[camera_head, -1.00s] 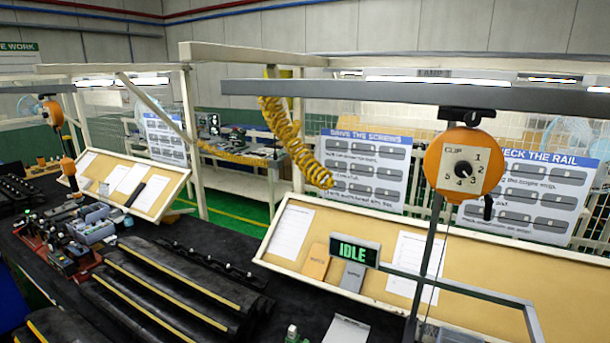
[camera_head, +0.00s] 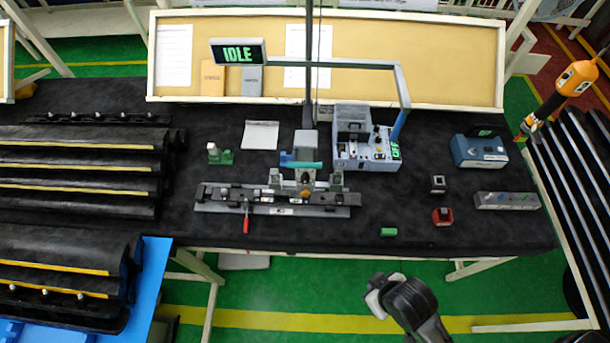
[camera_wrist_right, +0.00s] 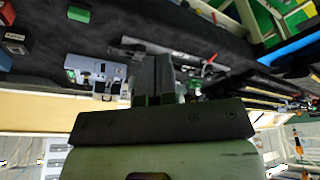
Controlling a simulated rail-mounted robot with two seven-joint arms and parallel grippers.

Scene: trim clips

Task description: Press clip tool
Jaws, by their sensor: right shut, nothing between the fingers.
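A clamping fixture (camera_head: 275,200) with a long dark rail and a red lever (camera_head: 246,220) lies along the middle of the bench. On it stands a small press-like tool with a teal handle (camera_head: 303,165) and a yellow-orange round part (camera_head: 305,192), which I take for the clip tool, though no label shows. My right gripper (camera_head: 377,296) is shut and empty, in front of the bench, well short of the fixture. In the right wrist view its fingers (camera_wrist_right: 152,80) are together, with the fixture (camera_wrist_right: 165,50) beyond. My left gripper is not in view.
Black trim parts (camera_head: 75,180) fill the left. An orange tool (camera_head: 570,85) hangs far right.

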